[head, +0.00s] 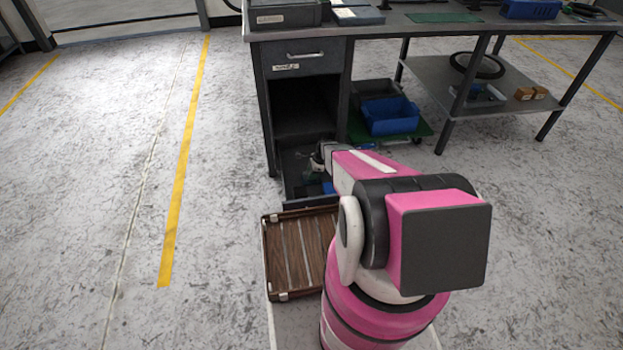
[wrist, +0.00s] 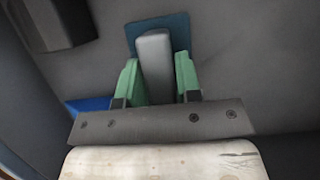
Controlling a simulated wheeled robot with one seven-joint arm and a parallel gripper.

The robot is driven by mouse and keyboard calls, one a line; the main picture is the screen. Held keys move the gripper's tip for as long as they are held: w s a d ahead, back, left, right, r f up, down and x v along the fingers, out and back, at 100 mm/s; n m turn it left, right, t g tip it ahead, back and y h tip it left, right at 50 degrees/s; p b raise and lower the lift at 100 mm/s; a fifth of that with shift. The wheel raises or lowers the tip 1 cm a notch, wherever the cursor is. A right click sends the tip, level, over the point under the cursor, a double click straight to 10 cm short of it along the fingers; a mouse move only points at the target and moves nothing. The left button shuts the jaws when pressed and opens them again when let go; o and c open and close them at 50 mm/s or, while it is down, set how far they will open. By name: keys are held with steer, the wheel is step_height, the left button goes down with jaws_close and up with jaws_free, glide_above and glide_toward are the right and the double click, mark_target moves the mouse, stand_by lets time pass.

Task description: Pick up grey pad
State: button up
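The grey pad (wrist: 155,62) is a light grey, narrow block in the middle of the wrist view. It lies between the two green fingers of my gripper (wrist: 159,78) and leans slightly left against their line. The fingers stand close along its two long sides; whether both touch it cannot be told. A flat blue piece (wrist: 142,27) shows behind the pad. In the head view my gripper (head: 316,160) reaches low into the open drawer (head: 291,191) of the workbench. The pad cannot be made out there.
Another blue thing (wrist: 88,104) lies left of my gripper in the wrist view. A slatted wooden tray (head: 301,250) is in front of the drawer. The grey workbench (head: 400,28) stands above, with a blue bin (head: 391,115) to the right. The floor at left is clear.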

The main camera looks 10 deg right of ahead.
jaws_close()
steer(key=shift+r, duration=0.1)
steer(key=shift+r, duration=0.5)
steer(key=r, duration=0.2)
steer(key=s+a+r, duration=0.1)
steer(key=r, duration=0.1)
steer(key=s+a+r, duration=0.5)
steer(key=a+r, duration=0.1)
steer(key=a, duration=0.3)
